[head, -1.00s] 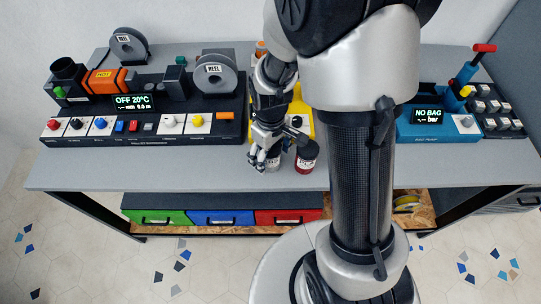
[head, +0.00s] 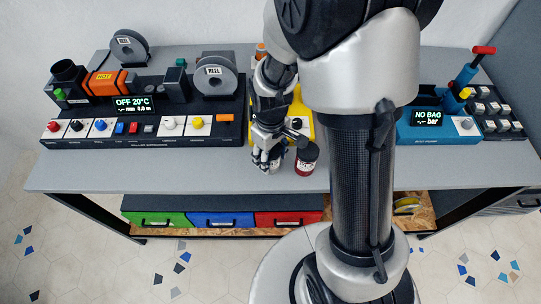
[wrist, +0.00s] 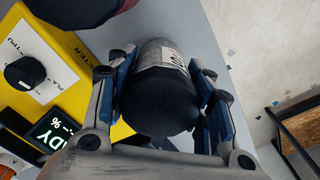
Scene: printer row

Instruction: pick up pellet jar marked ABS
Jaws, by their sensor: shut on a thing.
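A jar with a black lid (wrist: 158,103), a greyish body and a white label stands between my fingers in the wrist view. Its label is partly visible and I cannot read its marking. My gripper (wrist: 163,84) is shut on this jar, with a blue-padded finger on each side. In the head view my gripper (head: 267,160) hides most of the jar at the front of the table. A second jar with red contents and a black lid (head: 307,157) stands just to the right, apart from my gripper. Part of it shows at the top left of the wrist view (wrist: 75,8).
A yellow device (wrist: 60,75) with a knob and display stands behind the jars. A black machine (head: 150,125) with knobs and reels is on the left, a blue bag device (head: 430,135) on the right.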

